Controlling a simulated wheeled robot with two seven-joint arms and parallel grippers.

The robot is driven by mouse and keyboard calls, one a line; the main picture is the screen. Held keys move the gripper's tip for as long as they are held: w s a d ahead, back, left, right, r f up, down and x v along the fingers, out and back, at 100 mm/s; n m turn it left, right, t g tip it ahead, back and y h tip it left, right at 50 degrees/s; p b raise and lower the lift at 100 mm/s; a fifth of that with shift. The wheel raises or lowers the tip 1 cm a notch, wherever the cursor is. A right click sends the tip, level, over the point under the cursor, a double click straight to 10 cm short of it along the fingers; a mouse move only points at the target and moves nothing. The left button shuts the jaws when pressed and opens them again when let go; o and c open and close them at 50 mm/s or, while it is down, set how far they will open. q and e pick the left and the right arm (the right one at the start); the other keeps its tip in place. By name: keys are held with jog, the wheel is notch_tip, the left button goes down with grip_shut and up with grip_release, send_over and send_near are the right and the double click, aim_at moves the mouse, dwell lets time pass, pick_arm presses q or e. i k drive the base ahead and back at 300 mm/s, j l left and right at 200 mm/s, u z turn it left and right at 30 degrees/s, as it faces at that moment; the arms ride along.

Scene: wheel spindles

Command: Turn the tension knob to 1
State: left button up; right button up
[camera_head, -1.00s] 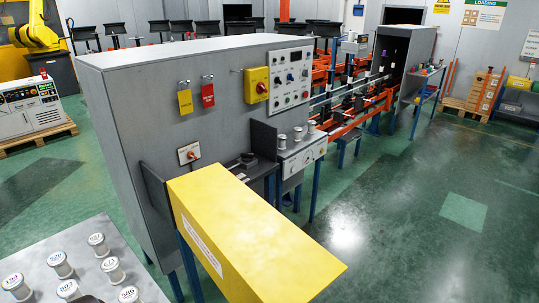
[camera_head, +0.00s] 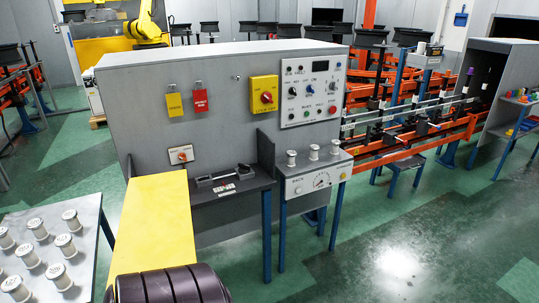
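A dial (camera_head: 321,180) with a marked scale sits on the front of a small grey box at the right end of the machine. Its numbers are too small to read. A red-orange knob (camera_head: 182,156) sits on a white plate at the left of the machine's front. Several small knobs and buttons are on the upper white control panel (camera_head: 310,90). I cannot read which of these is labelled tension. Neither of my grippers is in view.
Several labelled white spools (camera_head: 60,275) stand on a grey table at the lower left. Three white spools (camera_head: 314,152) stand on the dial box. Green floor (camera_head: 400,240) is open at the right.

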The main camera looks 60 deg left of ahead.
aim_at(244, 168)
jog(key=i+j+u, duration=0.1)
jog(key=i+u, duration=0.65)
jog(key=i+l+u, duration=0.1)
jog(key=i+u, duration=0.3)
jog(key=i+l+u, duration=0.15)
jog(key=u, duration=0.25)
jog(key=i, duration=0.1)
